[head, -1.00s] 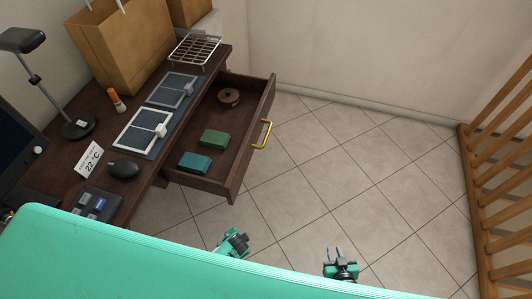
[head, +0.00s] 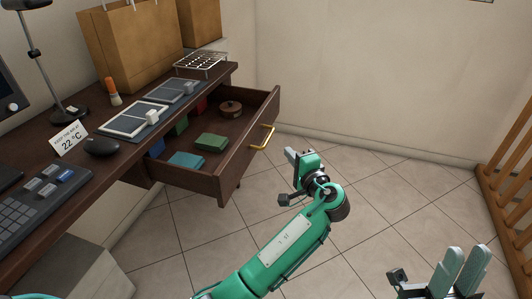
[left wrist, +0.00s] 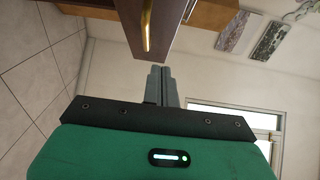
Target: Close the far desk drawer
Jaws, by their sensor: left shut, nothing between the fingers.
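The far desk drawer (head: 213,186) is pulled well out of the dark wooden desk (head: 73,187). Its brass handle (head: 263,138) is on the front panel, which also shows in the left wrist view with the handle (left wrist: 147,25). My left gripper (head: 298,172) is in front of the drawer, to the right of the handle and lower in the head view. Its fingers (left wrist: 158,84) are shut and empty, pointing towards the panel's edge; I cannot tell whether they touch it. My right gripper (head: 462,265) is low at the right, open and empty, away from the drawer.
In the drawer lie a green box (head: 211,142), a teal box (head: 187,160), a round brown container (head: 231,107) and other small items. A wire rack (head: 201,64) and paper bag (head: 127,45) stand on the desk.

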